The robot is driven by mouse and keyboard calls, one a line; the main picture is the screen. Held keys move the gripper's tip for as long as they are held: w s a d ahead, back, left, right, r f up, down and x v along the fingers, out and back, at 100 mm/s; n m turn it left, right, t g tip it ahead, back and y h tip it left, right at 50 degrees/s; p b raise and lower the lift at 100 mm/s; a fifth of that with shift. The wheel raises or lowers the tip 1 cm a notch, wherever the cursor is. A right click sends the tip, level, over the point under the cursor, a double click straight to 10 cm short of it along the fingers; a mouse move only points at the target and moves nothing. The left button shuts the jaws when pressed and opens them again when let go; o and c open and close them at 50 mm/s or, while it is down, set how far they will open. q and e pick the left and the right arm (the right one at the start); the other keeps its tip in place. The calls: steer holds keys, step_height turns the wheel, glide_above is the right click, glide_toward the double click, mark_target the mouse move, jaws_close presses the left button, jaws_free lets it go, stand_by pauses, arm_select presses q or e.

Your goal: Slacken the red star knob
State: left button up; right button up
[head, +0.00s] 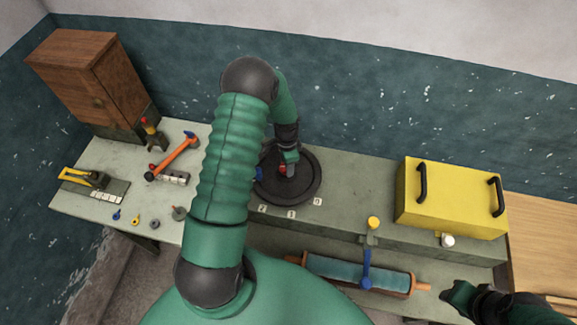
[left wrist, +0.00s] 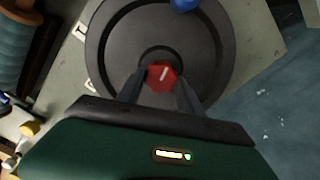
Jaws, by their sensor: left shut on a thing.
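The red star knob (left wrist: 162,75) sits at the centre of a black round disc (left wrist: 205,30), with a white line on its top. In the head view a bit of red knob (head: 283,169) shows on the disc (head: 309,188). My left gripper (left wrist: 161,80) is over the disc, its two fingers on either side of the knob and shut on it. In the head view my left gripper (head: 289,170) points down at the disc centre and partly hides the knob. My right gripper (head: 450,297) is at the lower right, away from the disc; its fingers are unclear.
A blue knob (left wrist: 185,4) stands near the disc's rim. White number labels (head: 291,215) lie along the front. A yellow box (head: 452,196) with black handles stands right. A hammer (head: 175,155), wooden cabinet (head: 92,82) and small parts are left. A blue roller (head: 340,273) lies in front.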

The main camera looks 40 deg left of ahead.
arm_select(q)
steer(key=n, duration=0.2)
steer(key=n+b, duration=0.1)
steer(key=n, duration=0.1)
steer(key=n+b, duration=0.1)
steer(key=n, duration=0.1)
steer(key=shift+s+a+f+n, duration=0.15)
steer(key=shift+s+f+n, duration=0.05)
steer(key=shift+s+n, duration=0.1)
steer(key=n+b, duration=0.1)
steer(key=n, duration=0.3)
steer(key=shift+s+n, duration=0.1)
steer(key=shift+n, duration=1.1)
steer(key=o, duration=1.4)
steer(key=shift+r, duration=0.1)
steer(key=shift+w, duration=0.2)
